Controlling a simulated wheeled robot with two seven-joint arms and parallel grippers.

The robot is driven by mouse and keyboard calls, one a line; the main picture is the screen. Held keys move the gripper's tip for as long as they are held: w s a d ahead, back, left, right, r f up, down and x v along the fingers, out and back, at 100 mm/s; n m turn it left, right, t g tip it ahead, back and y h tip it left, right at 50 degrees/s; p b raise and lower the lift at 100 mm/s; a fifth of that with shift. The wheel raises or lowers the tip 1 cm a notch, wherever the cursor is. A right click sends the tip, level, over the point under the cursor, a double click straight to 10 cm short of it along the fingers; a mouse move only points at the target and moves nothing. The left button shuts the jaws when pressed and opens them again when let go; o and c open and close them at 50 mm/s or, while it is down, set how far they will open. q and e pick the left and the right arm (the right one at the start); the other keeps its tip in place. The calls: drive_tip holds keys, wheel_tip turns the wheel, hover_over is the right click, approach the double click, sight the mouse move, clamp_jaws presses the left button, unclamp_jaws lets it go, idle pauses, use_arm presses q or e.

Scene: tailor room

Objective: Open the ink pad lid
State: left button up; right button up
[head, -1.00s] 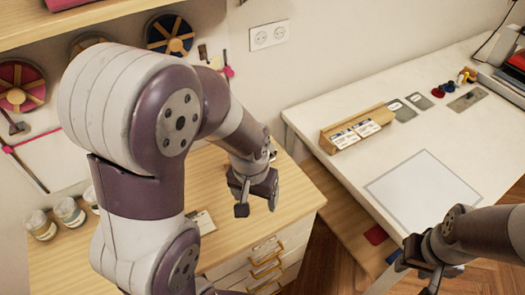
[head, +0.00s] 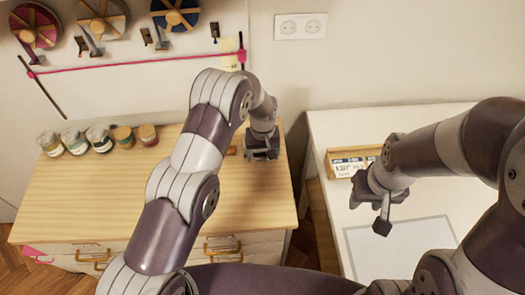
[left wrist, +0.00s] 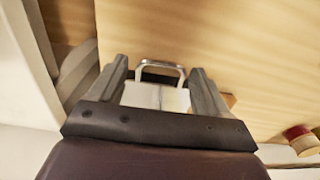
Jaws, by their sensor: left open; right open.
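My left gripper (head: 262,152) is low over the back right of the wooden cabinet top. It also shows in the left wrist view (left wrist: 160,82), its fingers open and pointing at the wood. Between the fingers is a whitish block (left wrist: 155,96) with a pale metal-like loop and a dark area inside it. It may be the ink pad; I cannot tell its lid from its base, or whether the fingers touch it. In the head view the gripper hides this spot. My right gripper (head: 378,208) is open and empty above the white table.
The wooden cabinet top (head: 110,195) is mostly clear. Several jars (head: 100,138) stand along its back left. A wooden holder with cards (head: 345,163) is on the white table (head: 340,120). A gap separates cabinet and table. The wall rises close behind.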

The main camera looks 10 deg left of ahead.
use_arm(q)
drive_tip(key=shift+s+a+f, duration=0.3)
drive_tip(key=shift+a+f, duration=0.05)
drive_tip(key=shift+a, duration=0.05)
drive_tip(key=shift+d, duration=0.15)
drive_tip(key=shift+w+d, duration=0.1)
drive_tip(key=shift+w, duration=0.05)
drive_tip(key=shift+c, duration=0.8)
drive_tip(key=c, duration=1.1)
drive_tip(key=shift+o, duration=0.2)
drive_tip(key=shift+w+r, duration=0.2)
drive_tip(key=shift+r, duration=0.05)
drive_tip(key=shift+w+r+b, duration=0.3)
drive_tip(key=shift+r+b, duration=0.05)
drive_tip(key=shift+r, duration=0.5)
drive_tip(key=shift+w+r+b, duration=0.3)
drive_tip(key=shift+r, duration=0.55)
drive_tip(key=shift+w+a+r+b, duration=0.2)
drive_tip(key=shift+w+r, duration=0.3)
drive_tip(key=shift+r, duration=0.15)
drive_tip(key=shift+w+a+r+b, duration=0.2)
drive_tip(key=shift+w+r, duration=0.3)
drive_tip(key=shift+r, duration=0.1)
use_arm(e)
drive_tip(key=shift+s+a+f, duration=0.1)
drive_tip(key=shift+s+f, duration=0.15)
drive_tip(key=shift+f, duration=0.2)
drive_tip(key=shift+s+a+f, duration=0.1)
drive_tip(key=shift+s+f, duration=0.1)
drive_tip(key=shift+f, duration=0.2)
